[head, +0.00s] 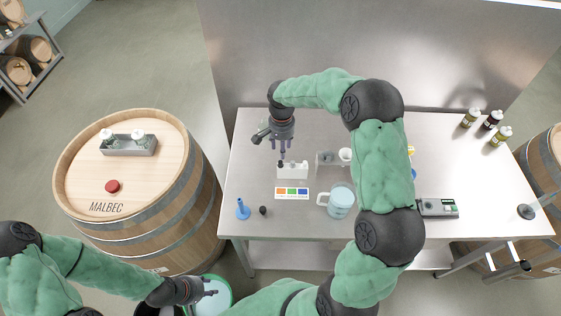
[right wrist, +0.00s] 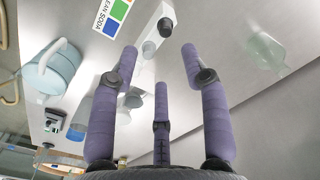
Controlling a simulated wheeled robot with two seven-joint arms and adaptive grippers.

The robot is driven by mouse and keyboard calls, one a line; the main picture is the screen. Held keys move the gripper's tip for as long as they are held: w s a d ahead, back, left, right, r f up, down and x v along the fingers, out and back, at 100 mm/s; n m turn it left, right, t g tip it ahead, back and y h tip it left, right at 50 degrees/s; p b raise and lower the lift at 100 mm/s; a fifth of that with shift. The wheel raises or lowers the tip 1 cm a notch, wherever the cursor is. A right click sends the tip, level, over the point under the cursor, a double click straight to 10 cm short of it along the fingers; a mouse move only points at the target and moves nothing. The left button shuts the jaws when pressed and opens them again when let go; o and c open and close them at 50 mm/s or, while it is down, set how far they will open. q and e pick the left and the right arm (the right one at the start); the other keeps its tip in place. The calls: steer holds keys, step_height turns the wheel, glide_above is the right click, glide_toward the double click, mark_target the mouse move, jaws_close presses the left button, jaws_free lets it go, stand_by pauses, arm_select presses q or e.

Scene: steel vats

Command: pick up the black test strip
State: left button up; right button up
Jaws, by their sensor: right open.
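I cannot pick out the black test strip for certain. A small white block (head: 292,171) on the steel table has small dark pieces at its top; in the right wrist view the white block (right wrist: 150,32) shows two dark ends, too small to identify. My right gripper (head: 283,154) is above and just behind the block, pointing down. Its purple fingers (right wrist: 163,68) are spread and empty in the right wrist view. My left gripper (head: 212,287) is low at the left, above a green-rimmed bucket (head: 222,300); its finger opening is too small to tell.
A colour card (head: 292,193) lies in front of the block. A light-blue jug (head: 341,202), a blue funnel-like piece (head: 242,209) and a small black piece (head: 263,210) stand nearby. A grey meter (head: 437,208) and several bottles (head: 491,120) are at right. A barrel (head: 135,190) stands left.

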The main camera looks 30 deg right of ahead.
mark_target(280, 161)
step_height(280, 161, down, 2)
steer(key=shift+f, duration=0.1)
steer(key=shift+w+d+f, duration=0.1)
steer(key=shift+w+f, duration=0.1)
steer(key=shift+f, duration=0.25)
steer(key=f, duration=0.5)
steer(key=shift+w, duration=0.25)
steer(key=shift+r, duration=0.1)
steer(key=shift+c, duration=0.2)
steer(key=c, duration=0.7)
